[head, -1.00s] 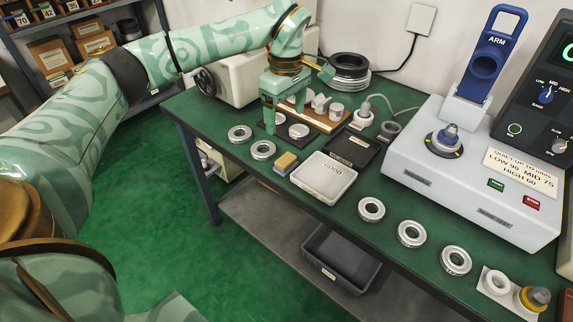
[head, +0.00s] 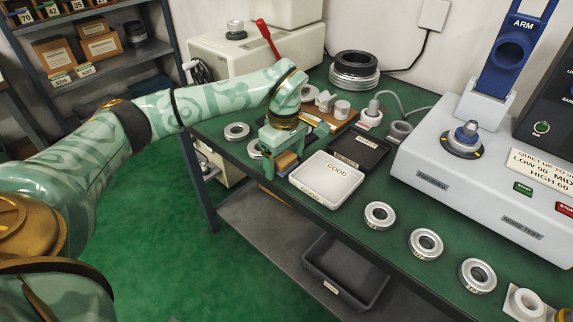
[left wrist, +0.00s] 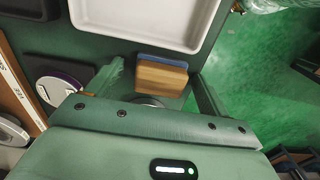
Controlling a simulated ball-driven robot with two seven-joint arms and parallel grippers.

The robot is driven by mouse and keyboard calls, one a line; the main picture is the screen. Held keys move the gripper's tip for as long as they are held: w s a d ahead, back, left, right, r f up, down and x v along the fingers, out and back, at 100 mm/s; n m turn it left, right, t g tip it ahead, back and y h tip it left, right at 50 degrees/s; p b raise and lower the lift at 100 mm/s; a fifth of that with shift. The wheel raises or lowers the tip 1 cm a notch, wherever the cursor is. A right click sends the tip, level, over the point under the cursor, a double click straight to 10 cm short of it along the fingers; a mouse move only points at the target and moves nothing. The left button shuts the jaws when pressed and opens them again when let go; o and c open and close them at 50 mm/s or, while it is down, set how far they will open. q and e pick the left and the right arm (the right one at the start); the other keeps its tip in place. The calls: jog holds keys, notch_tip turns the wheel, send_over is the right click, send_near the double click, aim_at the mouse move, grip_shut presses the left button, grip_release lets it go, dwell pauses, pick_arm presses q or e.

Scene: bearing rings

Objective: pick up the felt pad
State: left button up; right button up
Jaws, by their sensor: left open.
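The felt pad (head: 286,161) is a small tan wooden block with a blue-grey felt layer. It lies on the green bench beside the white GOOD tray and is partly hidden by my gripper in the head view. In the left wrist view the felt pad (left wrist: 162,75) shows between the two fingers, its felt side towards the tray. My left gripper (head: 282,157) points down over the pad, open, one finger on either side, with gaps visible in the left wrist view. Nothing is held. My right gripper is not in view.
The white GOOD tray (head: 328,181) is close beside the pad, with a black tray (head: 358,150) behind it. A bearing ring (head: 237,131) lies left of the gripper. Several rings line the front edge. The noise tester (head: 480,190) stands at right.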

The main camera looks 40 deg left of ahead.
aim_at(283, 158)
pick_arm(q)
jog(key=c, duration=1.1)
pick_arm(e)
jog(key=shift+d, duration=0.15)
pick_arm(q)
jog(key=shift+r, duration=0.15)
